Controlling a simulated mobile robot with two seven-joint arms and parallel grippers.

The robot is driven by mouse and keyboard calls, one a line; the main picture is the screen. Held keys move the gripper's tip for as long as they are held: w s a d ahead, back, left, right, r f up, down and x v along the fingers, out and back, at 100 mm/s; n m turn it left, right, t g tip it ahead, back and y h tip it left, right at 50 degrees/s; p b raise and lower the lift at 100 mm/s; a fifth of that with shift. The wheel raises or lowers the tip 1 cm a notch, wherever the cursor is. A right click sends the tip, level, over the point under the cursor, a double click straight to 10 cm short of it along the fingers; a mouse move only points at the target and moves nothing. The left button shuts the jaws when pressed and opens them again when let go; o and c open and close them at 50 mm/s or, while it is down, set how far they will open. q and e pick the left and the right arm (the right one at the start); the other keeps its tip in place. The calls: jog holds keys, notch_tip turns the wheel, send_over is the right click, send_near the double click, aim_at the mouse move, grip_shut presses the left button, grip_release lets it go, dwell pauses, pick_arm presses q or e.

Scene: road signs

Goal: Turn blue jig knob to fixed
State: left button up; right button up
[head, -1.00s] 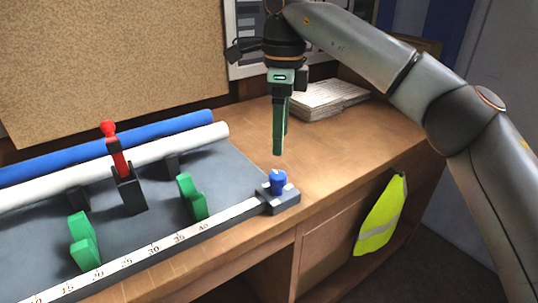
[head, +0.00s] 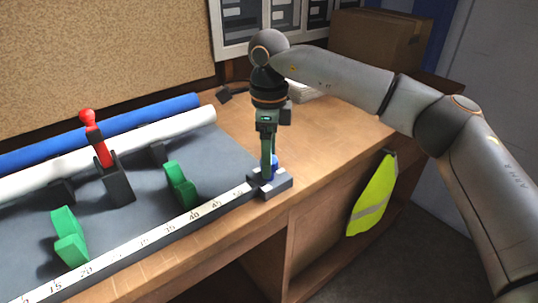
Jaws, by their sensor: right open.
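The blue jig knob (head: 275,161) sits on a small dark grey block (head: 272,187) at the right end of the white ruler rail (head: 160,238). My right gripper (head: 268,172) points straight down at the knob, with its green fingers at knob height. A finger covers most of the knob, so only a blue sliver shows to its right. The gripper is open; whether the fingers touch the knob cannot be told. Any marking at the knob is hidden or too small to read. My left gripper is not in view.
A grey jig board (head: 130,205) carries green stops (head: 180,185), a red-handled clamp (head: 100,150), and blue (head: 110,133) and white (head: 120,150) rolls. A yellow vest (head: 373,195) hangs at the bench front. Bare wooden benchtop (head: 335,125) lies right of the knob.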

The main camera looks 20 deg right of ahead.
jog(key=shift+f, duration=0.3)
grip_shut()
dwell(0.5)
